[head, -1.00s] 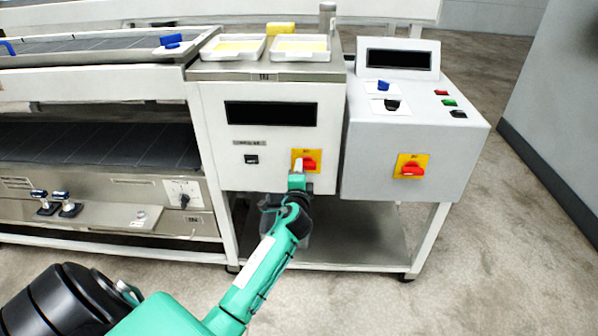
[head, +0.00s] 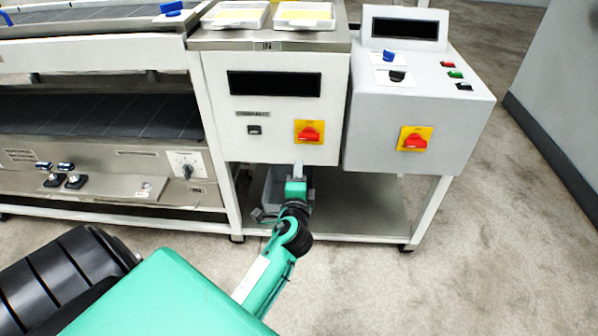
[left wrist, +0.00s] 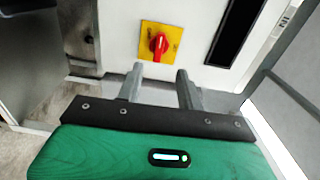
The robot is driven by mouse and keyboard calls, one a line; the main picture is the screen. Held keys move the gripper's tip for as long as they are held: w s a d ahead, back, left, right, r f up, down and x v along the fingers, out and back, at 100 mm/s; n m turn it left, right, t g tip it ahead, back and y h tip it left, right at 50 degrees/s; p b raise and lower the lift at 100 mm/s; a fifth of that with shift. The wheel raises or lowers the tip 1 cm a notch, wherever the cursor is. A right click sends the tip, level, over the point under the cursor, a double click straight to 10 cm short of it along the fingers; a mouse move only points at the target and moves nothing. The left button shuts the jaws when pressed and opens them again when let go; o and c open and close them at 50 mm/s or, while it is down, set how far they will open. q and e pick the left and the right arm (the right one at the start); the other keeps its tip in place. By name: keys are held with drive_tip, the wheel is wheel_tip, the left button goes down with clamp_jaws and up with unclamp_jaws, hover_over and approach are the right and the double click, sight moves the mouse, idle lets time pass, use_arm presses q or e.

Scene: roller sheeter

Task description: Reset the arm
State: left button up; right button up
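My left arm reaches in from the bottom of the head view. Its gripper (head: 298,172) is just below the left red rotary switch (head: 309,132) on a yellow plate. In the left wrist view the gripper (left wrist: 160,75) has its two fingers apart with nothing between them. The same red switch (left wrist: 159,44) stands beyond the fingertips, apart from them. My right gripper is in neither view.
The white cabinet (head: 272,115) carries a dark display and trays on top. A grey control box (head: 420,110) with a second red switch (head: 414,142) stands to its right. A shelf (head: 355,215) lies below. Floor is clear at right.

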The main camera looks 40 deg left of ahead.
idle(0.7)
